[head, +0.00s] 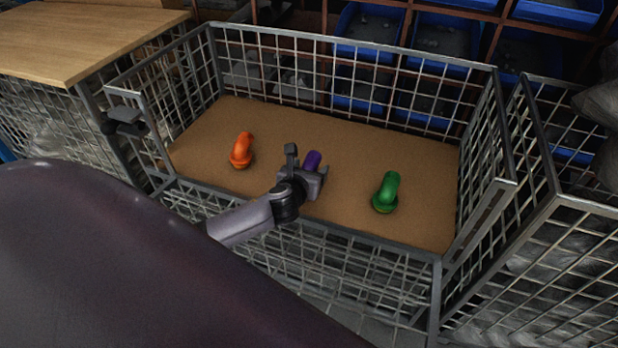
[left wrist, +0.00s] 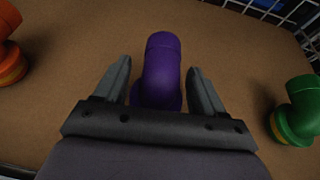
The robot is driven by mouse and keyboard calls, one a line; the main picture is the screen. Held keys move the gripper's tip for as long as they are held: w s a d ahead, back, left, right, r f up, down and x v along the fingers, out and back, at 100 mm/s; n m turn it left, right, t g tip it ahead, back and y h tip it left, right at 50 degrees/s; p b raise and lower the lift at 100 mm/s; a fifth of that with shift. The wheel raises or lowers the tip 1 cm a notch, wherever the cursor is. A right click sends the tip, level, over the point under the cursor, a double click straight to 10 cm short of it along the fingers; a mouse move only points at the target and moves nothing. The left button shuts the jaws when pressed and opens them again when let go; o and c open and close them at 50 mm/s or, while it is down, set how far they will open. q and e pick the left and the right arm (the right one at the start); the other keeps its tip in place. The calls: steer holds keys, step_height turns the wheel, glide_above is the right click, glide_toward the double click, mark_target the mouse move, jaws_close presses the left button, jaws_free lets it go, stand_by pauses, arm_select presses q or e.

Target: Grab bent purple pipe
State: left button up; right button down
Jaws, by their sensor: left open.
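The bent purple pipe (head: 312,160) stands on the brown floor of a wire cage, mostly hidden behind my left gripper (head: 306,170) in the head view. In the left wrist view the purple pipe (left wrist: 162,70) sits between the two open fingers of my left gripper (left wrist: 160,85). A gap shows between the pipe and each finger near the tips. The lower end of the pipe is hidden behind the gripper body. My right gripper is not in view.
An orange bent pipe (head: 242,150) stands to the left and a green bent pipe (head: 387,192) to the right. Wire walls (head: 350,75) surround the cage floor (head: 400,135). Blue bins (head: 366,30) stand behind, and a wooden board (head: 75,38) lies at the left.

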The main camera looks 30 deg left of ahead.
arm_select(q)
steer(key=c, duration=1.1)
steer(key=shift+c, duration=0.2)
